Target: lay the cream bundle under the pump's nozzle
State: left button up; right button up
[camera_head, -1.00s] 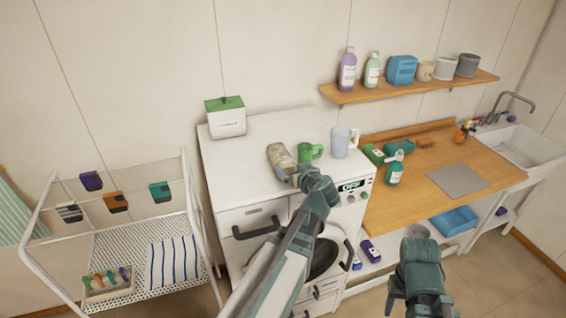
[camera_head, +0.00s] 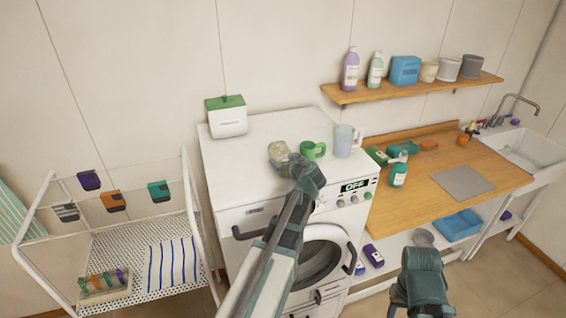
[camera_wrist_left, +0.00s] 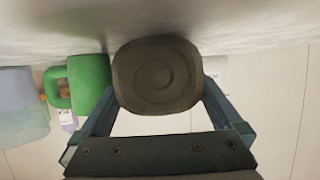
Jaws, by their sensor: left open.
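The teal pump bottle (camera_head: 398,175) stands upright on the left part of the wooden counter (camera_head: 420,195). My right gripper (camera_head: 396,300) hangs low in front of the counter; its fingers are not clear.
A green mug (camera_head: 313,150) and a clear jug (camera_head: 344,141) stand right of the bundle. A green-lidded white box (camera_head: 227,117) is behind it.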

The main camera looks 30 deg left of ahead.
aim_at(280, 146)
pick_arm(q)
jog(key=shift+w+a+f, duration=0.15)
jog(key=shift+w+a, duration=0.1)
jog(key=shift+a, duration=0.05)
jog(key=shift+s+d, duration=0.1)
jog(key=c, duration=1.4)
jog(key=shift+r, duration=0.2)
jog(key=shift+r+p, duration=0.55)
jog(key=shift+p, duration=0.2)
notch_tip(280, 146, up, 3)
jog(key=p, duration=0.3)
jog(key=s+d, duration=1)
jog(key=d, duration=0.2)
jog(key=shift+s+r+p, duration=0.3)
jog(key=shift+s+r, duration=0.05)
